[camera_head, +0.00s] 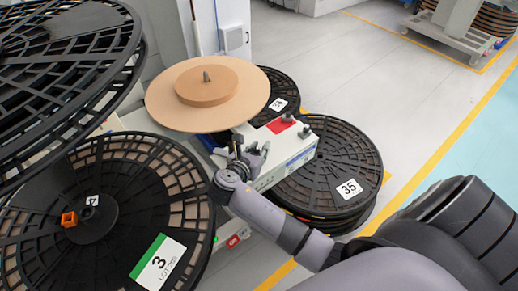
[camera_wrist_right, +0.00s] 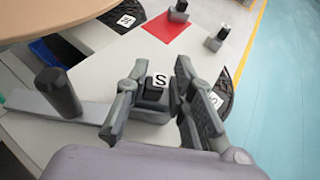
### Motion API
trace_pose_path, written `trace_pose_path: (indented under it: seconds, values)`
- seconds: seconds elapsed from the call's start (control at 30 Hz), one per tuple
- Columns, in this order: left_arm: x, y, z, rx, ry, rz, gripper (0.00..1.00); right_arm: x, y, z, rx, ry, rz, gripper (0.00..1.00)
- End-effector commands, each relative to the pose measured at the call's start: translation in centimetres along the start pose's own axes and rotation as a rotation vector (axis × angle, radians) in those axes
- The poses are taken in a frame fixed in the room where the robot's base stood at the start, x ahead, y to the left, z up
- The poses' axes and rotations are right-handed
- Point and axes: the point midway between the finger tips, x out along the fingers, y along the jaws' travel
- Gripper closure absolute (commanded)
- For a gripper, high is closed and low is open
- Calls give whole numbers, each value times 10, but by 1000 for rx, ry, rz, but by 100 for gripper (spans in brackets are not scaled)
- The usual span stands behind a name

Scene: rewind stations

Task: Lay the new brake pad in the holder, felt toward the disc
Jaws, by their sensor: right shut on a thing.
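My right gripper (camera_head: 249,156) is over the pale machine top, beside the large tan disc. I cannot tell whether this block is the brake pad; no felt face shows. A dark upright post (camera_wrist_right: 58,92) stands on a grey bar (camera_wrist_right: 62,118) left of the fingers. I cannot pick out the holder for certain. My left gripper is not in view.
The tan disc (camera_head: 165,100) with a raised hub (camera_head: 207,88) lies left of the gripper. A red patch (camera_head: 279,125) with small knobs nearby is on the machine top. Black reels stand around, one labelled 35 (camera_head: 330,165).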

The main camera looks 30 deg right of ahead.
Motion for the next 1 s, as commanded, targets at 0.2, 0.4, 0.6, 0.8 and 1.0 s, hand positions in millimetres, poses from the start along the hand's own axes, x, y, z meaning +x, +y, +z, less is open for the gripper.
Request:
trace_pose_path:
  seconds: [0.2, 0.4, 0.6, 0.8, 1.0]
  values:
    - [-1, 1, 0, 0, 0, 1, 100, 1, 0, -1, -1, 0, -1, 100]
    - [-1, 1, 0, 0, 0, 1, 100, 1, 0, -2, -1, 0, 0, 66]
    - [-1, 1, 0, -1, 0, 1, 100, 1, 0, -2, -1, 1, 0, 58]
    - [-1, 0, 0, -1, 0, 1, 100, 0, 0, -2, 0, 1, 0, 58]
    - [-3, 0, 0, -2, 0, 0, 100, -18, 1, 1, -1, 1, 3, 58]
